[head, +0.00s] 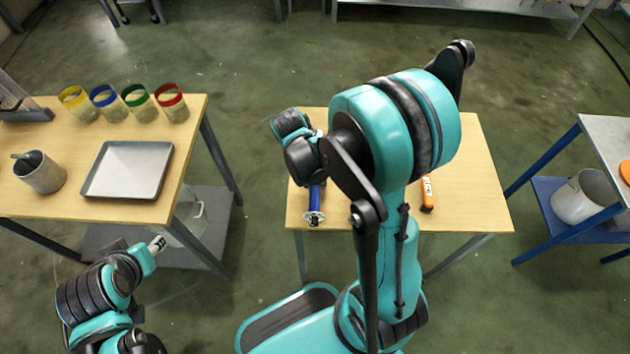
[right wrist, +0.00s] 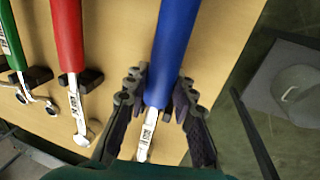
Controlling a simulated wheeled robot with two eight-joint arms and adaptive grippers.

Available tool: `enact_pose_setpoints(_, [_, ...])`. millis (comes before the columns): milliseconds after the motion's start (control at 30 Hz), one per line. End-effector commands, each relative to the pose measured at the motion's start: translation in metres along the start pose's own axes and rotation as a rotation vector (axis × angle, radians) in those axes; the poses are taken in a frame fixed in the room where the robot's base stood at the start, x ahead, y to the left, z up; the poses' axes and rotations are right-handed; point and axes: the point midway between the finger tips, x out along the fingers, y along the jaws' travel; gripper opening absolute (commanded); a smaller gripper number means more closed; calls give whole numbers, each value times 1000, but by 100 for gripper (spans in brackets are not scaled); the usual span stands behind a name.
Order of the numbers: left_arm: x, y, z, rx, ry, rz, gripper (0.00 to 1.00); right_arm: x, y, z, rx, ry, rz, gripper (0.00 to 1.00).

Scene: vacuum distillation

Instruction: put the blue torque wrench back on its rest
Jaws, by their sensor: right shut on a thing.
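The blue torque wrench (right wrist: 174,45) lies between the fingers of my right gripper (right wrist: 160,95) in the right wrist view, and the gripper is shut on it. Its silver end (right wrist: 147,135) points toward the bottom of that view. In the head view part of the blue handle (head: 315,200) shows below my right wrist, over the middle table's left edge area. The wrench's own rest is hidden; I cannot tell whether the wrench touches the table. My left gripper (head: 157,243) is by the left table's front corner; its jaws are too small to read.
A red wrench (right wrist: 68,35) and a green wrench (right wrist: 15,50) sit on black rests (right wrist: 88,79) beside the blue one. An orange tool (head: 427,193) lies on the middle table (head: 475,200). The left table holds a tray (head: 128,170), a mug (head: 40,173) and coloured-rim jars.

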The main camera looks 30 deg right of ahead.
Motion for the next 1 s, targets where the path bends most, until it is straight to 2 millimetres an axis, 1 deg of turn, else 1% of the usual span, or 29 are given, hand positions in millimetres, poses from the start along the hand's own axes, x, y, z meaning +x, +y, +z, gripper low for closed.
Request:
enact_pose_setpoints(333, [8,0,5,0,0,0,42,9,-2,0,0,0,1,0])
enact_pose_setpoints(367, [7,0,5,0,0,0,42,8,-2,0,0,0,1,32])
enact_pose_setpoints(400, [6,0,5,0,0,0,42,8,-2,0,0,0,1,43])
enact_pose_setpoints(433, [6,0,5,0,0,0,42,8,-2,0,0,0,1,49])
enact_pose_setpoints(767, [6,0,5,0,0,0,42,7,-2,0,0,0,0,49])
enact_pose_setpoints(867, [6,0,5,0,0,0,42,-2,-2,0,0,0,0,49])
enact_pose_setpoints(967, [6,0,5,0,0,0,42,-18,-2,0,0,0,0,49])
enact_pose_setpoints(1000, [6,0,5,0,0,0,42,-26,-2,1,0,0,0,49])
